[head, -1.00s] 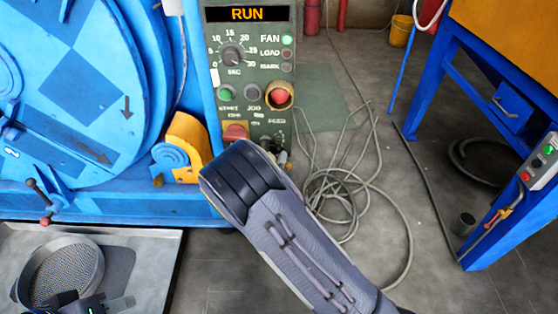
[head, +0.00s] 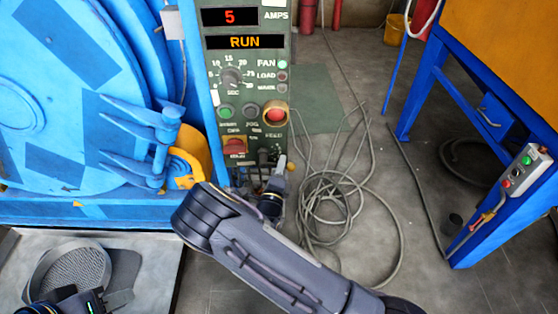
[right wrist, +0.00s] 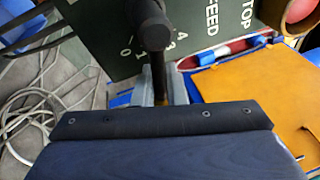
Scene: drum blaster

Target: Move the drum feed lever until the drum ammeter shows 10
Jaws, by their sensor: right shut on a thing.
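The green control panel (head: 246,100) carries the drum ammeter (head: 230,17), whose red digits read 5 beside the word AMPS. The feed lever (right wrist: 152,30) is a black rod with a thick knob, seen in the right wrist view in front of the panel's FEED scale (right wrist: 165,42). My right gripper (right wrist: 160,85) is shut on the lever, its grey fingers on either side of the rod. In the head view my right gripper (head: 279,170) is at the panel's lower edge, partly hidden by my arm. My left gripper (head: 118,299) is partly in view at lower left, apart from the panel.
The RUN display (head: 245,42) is lit and the FAN lamp (head: 282,64) is green. The blue drum (head: 60,90) stands left of the panel. A sieve (head: 75,270) lies on a metal tray at lower left. Loose cable (head: 335,205) coils on the floor.

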